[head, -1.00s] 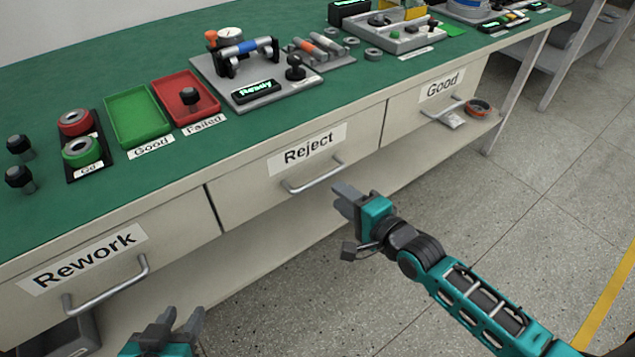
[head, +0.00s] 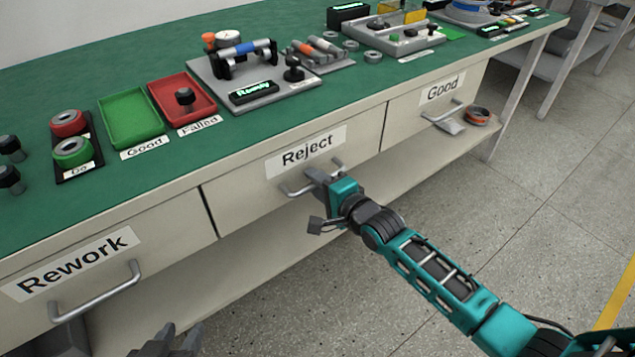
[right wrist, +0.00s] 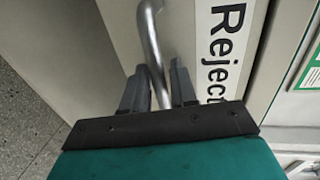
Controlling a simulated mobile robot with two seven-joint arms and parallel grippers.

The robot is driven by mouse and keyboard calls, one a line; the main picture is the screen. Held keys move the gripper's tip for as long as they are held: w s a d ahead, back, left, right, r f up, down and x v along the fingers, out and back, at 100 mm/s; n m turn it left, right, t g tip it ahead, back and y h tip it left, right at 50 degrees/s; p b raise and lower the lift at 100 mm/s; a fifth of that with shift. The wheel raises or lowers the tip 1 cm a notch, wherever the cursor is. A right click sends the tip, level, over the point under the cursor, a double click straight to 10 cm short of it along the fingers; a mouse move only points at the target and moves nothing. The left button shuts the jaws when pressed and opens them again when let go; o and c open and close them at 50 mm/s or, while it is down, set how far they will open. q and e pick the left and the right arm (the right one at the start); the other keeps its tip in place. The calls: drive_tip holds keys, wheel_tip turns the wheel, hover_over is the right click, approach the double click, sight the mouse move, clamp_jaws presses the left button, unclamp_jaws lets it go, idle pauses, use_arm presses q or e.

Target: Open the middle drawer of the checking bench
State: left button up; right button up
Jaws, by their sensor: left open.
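The middle drawer (head: 246,197) of the checking bench is labelled "Reject" and its front sits flush with the drawers beside it. Its silver bar handle (head: 296,190) also shows in the right wrist view (right wrist: 152,45). My right gripper (head: 314,178) is at this handle, its fingers hiding the middle of the bar. In the right wrist view the handle passes between the two fingers (right wrist: 160,88), which stand apart on either side of it. My left gripper (head: 172,342) is open and empty at the bottom edge, in front of the "Rework" drawer.
The "Rework" drawer (head: 150,238) is on the left and the "Good" drawer (head: 405,117) on the right, each with a bar handle. A lower shelf (head: 240,252) runs below. The green bench top (head: 60,85) holds trays and fixtures. The floor in front is clear.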

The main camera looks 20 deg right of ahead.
clamp_jaws()
idle(0.3)
drive_tip(key=shift+s+d+p, duration=0.1)
drive_tip(key=shift+s+p, duration=0.2)
drive_tip(key=f+p+v, duration=0.2)
drive_tip(key=p+v, duration=0.1)
drive_tip(key=v, duration=0.5)
drive_tip(key=f+p+v, duration=0.1)
drive_tip(key=p+v, duration=0.3)
drive_tip(key=v, duration=0.5)
drive_tip(key=s+f+p+v, duration=0.1)
drive_tip(key=f+p+v, duration=0.1)
drive_tip(key=v, duration=0.7)
drive_tip(key=shift+s+d+f+p, duration=0.2)
drive_tip(key=shift+s+d+p, duration=0.05)
drive_tip(key=shift+p, duration=0.45)
drive_tip(key=shift+o, duration=0.9)
unclamp_jaws()
